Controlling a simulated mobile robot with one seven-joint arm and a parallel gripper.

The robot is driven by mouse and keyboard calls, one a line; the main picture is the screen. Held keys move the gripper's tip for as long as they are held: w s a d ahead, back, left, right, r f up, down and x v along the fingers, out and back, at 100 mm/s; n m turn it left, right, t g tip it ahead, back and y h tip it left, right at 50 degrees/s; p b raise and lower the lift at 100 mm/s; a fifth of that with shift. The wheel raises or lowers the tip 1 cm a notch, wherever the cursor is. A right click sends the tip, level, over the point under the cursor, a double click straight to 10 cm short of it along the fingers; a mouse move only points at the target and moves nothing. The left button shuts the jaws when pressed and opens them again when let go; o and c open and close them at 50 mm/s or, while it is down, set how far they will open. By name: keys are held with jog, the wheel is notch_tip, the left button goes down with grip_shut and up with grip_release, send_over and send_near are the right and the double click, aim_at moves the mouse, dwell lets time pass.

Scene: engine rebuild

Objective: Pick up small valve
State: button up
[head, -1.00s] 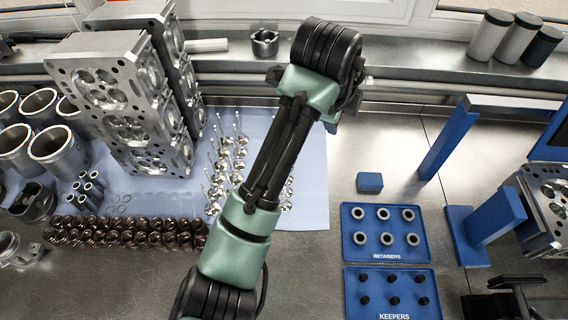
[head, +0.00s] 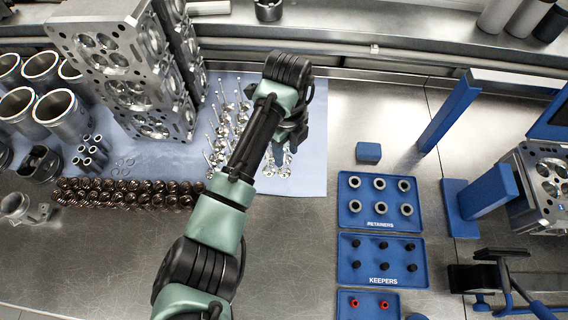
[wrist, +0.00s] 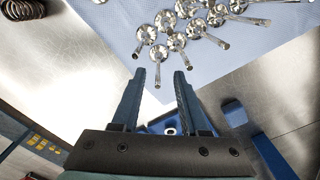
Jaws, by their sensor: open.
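Several shiny metal valves with round heads and thin stems lie in rows on a light blue mat (head: 310,150). In the head view, one group of valves (head: 216,150) shows left of my arm, and others lie partly hidden behind it. In the wrist view, valves (wrist: 174,41) lie just beyond the fingertips, with stems pointing down and right. I cannot tell for sure which is the small valve. My gripper (wrist: 160,74) is open and empty, its fingers apart and not visibly touching a valve.
Engine blocks (head: 112,75), cylinder sleeves (head: 62,117) and a row of dark springs (head: 130,192) stand left. Blue retainer (head: 347,210) and keeper (head: 345,268) trays lie right, near a blue block (head: 368,152) and a blue stand (head: 447,120).

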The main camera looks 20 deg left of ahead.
aim_at(284, 170)
jog(key=f, duration=0.4)
jog(key=shift+a+f+p, duration=0.2)
jog(key=shift+p, duration=0.15)
jog(key=shift+c, duration=0.3)
grip_shut()
